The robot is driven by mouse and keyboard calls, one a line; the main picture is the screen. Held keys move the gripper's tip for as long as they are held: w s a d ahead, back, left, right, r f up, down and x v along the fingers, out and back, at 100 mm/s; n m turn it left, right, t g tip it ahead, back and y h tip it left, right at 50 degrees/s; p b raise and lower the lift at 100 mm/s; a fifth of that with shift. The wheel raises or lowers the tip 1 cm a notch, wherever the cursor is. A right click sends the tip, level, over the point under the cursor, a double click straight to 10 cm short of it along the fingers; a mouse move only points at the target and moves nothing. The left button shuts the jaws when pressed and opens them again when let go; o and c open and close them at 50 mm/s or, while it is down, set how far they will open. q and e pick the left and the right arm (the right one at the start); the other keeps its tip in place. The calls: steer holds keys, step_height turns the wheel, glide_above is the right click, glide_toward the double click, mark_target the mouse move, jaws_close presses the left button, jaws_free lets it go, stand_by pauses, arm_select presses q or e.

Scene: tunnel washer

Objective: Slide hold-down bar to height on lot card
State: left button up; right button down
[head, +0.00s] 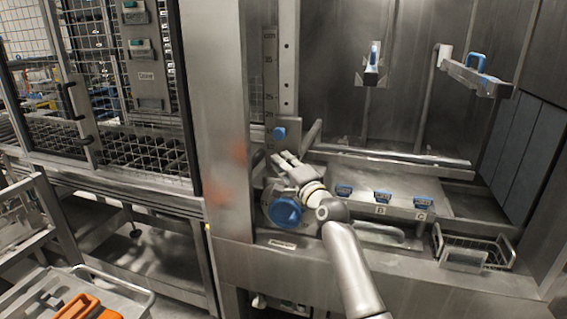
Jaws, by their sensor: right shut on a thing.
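An upright ruled scale (270,75) with printed numbers runs beside a slotted metal post. A blue knob (279,134) sits low on this scale. The hold-down bar (390,158) appears to be the long horizontal metal bar across the wash bay, with a side arm reaching toward the scale. My right gripper (284,158) is just below the blue knob, shut on what seems to be the bar's near left end; the grip itself is mostly hidden. My left gripper is not in view. I cannot make out a lot card for certain.
A wire basket (475,252) is at the right. A mesh cage door (110,90) and an orange item (85,307) are at the left.

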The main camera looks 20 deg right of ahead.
steer(key=c, duration=1.5)
jaws_free()
steer(key=shift+r, duration=0.1)
steer(key=shift+s, duration=0.1)
steer(key=v, duration=1.2)
